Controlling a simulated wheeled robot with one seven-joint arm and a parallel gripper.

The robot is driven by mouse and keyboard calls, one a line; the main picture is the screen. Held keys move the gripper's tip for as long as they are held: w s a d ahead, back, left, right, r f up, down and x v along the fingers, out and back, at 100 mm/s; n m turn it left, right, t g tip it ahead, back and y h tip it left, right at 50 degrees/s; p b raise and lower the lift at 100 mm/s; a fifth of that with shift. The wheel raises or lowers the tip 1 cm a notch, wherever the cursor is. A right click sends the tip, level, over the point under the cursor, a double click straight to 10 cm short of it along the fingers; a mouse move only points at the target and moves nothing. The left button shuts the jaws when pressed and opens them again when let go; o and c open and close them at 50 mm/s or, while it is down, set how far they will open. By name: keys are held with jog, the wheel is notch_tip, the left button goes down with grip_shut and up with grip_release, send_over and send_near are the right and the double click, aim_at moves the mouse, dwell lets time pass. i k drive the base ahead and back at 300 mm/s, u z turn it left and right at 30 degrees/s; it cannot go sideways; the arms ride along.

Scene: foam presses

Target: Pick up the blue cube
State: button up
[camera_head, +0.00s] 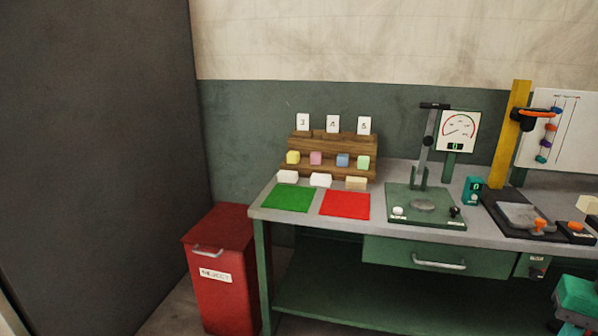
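The blue cube (343,160) sits on the lower step of a wooden stepped rack (300,171) at the back left of the workbench (385,233). It is third from the left in a row of small cubes. A pink cube (316,158) is to its left and a light green cube (363,162) is close on its right. A yellow cube (293,157) is at the row's left end. Its front face shows clear of obstruction.
White and beige blocks (320,180) lie before the rack, behind green (288,198) and red (345,204) mats. A lever press (425,195) stands to the right, with a dial gauge (458,132) behind. A red reject bin (224,270) stands left of the bench.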

aim_at(342, 159)
jog(key=u, duration=0.6)
jog(key=k, duration=0.8)
jog(key=u, duration=0.75)
jog(key=i, duration=1.65)
jog(key=z, duration=1.2)
jog(key=i, duration=1.15)
jog(key=z, duration=0.55)
